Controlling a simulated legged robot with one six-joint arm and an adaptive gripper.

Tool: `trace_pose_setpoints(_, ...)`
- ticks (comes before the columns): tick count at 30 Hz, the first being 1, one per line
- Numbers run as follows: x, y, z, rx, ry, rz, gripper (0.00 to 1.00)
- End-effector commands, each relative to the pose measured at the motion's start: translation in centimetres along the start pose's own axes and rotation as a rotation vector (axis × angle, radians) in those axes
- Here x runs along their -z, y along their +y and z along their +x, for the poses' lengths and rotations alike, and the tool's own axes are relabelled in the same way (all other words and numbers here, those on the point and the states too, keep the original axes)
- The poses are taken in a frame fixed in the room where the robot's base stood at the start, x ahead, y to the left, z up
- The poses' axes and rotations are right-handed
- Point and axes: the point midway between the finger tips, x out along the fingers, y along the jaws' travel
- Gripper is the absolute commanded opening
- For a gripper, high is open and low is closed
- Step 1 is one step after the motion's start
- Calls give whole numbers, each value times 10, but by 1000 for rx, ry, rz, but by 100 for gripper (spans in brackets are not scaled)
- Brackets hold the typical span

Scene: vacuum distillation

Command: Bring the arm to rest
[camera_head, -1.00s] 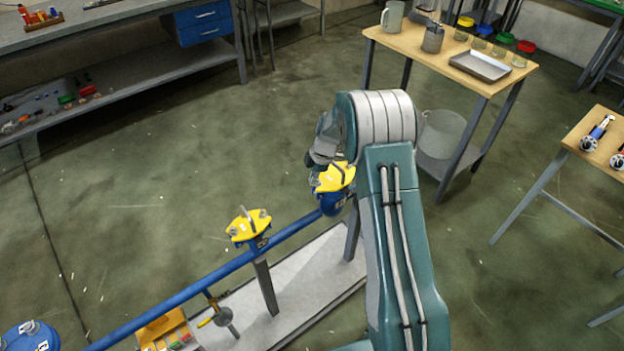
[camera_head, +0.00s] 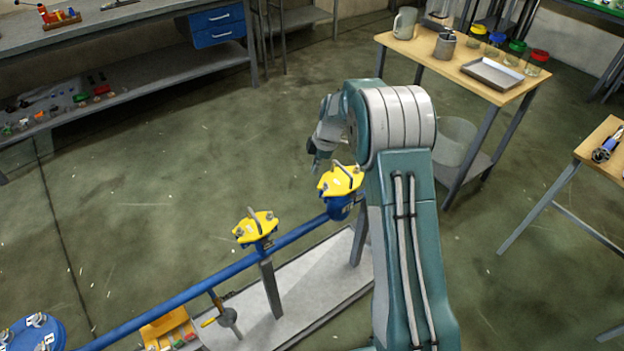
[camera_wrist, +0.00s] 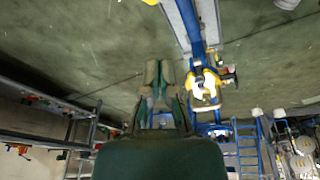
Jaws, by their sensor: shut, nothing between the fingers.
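My arm rises on the right of the head view and bends at its big rounded joint. My gripper (camera_head: 314,163) hangs at the left of that joint, partly hidden by its own wrist. It is just left of and above a yellow-topped flange (camera_head: 341,181) on the blue pipe, apart from it as far as I can see. In the wrist view my gripper (camera_wrist: 159,70) shows its fingers close together with nothing between them. A yellow fitting on a blue pipe (camera_wrist: 203,83) is to their right.
A second yellow-topped flange (camera_head: 255,227) stands further left on the blue pipe (camera_head: 190,294), above a grey base plate (camera_head: 312,289). A wooden table (camera_head: 407,46) with a mug and tray is behind my arm; another (camera_head: 597,142) is at right. Open floor lies left.

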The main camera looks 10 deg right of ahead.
Motion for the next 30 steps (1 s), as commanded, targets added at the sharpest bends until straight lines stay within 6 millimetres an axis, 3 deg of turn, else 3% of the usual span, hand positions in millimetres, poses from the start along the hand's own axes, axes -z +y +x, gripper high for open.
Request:
trace_pose_setpoints(4,-2,1,-20,-1,0,1,0)
trace_pose_setpoints(13,-2,0,-29,0,0,3,0)
trace_pose_setpoints(16,2,-4,-41,-12,-7,31,0)
trace_pose_setpoints(23,22,-36,-103,-72,-37,220,0)
trace_pose_setpoints(30,42,-83,-159,-146,-54,442,0)
